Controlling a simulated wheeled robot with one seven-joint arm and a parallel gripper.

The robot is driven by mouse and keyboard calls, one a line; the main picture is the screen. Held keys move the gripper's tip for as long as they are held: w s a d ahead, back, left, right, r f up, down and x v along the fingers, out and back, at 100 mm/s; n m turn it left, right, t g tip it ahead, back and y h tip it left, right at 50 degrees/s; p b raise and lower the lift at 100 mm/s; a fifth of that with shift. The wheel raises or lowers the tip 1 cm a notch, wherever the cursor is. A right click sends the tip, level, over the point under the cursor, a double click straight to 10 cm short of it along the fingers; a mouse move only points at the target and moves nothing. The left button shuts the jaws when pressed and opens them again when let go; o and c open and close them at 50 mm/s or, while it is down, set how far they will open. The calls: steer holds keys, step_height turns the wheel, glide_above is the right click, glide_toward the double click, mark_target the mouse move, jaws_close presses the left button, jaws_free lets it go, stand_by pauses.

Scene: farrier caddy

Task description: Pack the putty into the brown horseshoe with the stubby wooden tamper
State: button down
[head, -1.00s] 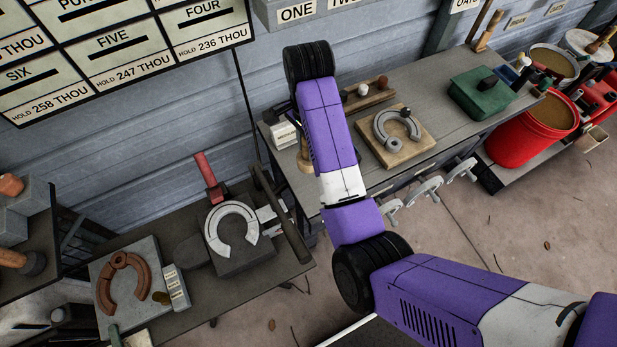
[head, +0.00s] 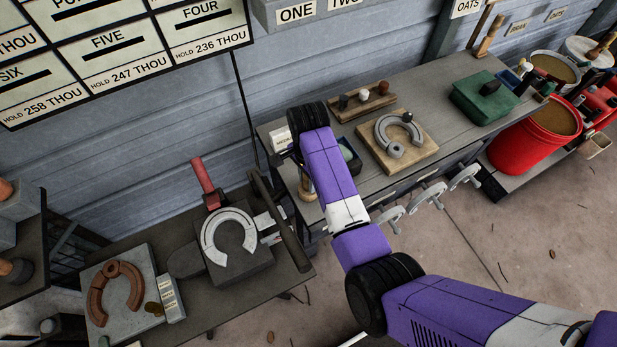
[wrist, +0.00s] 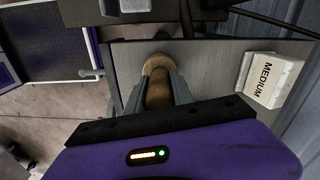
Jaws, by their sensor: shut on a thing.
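The stubby wooden tamper (wrist: 158,88) is between the two fingers of my gripper (wrist: 157,80), which is shut on it. In the head view the tamper's wooden lower end (head: 306,190) shows below my wrist, near the left end of the back bench; my fingers are mostly hidden there. I cannot tell whether the tamper touches the bench. The brown horseshoe (head: 98,303) lies on a grey slab (head: 144,262) at lower left, well away from my gripper. A round brown piece (head: 122,268) sits at its top. I cannot tell where the putty is.
A pale horseshoe (head: 209,232) on a dark block, a red handle (head: 203,175) and a dark bar (head: 280,220) stand between. A grey horseshoe (head: 381,129) lies on a wooden board (head: 420,160). A white MEDIUM block (wrist: 271,78) is beside the tamper.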

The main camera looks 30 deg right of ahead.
steer(key=shift+f, duration=0.15)
steer(key=c, duration=1.1)
jaws_free()
steer(key=shift+f, duration=0.1)
steer(key=shift+f+b, duration=0.1)
steer(key=shift+b, duration=0.3)
steer(key=shift+f+b, duration=0.15)
steer(key=shift+b, duration=0.25)
step_height(320, 180, up, 8)
steer(key=shift+r, duration=0.15)
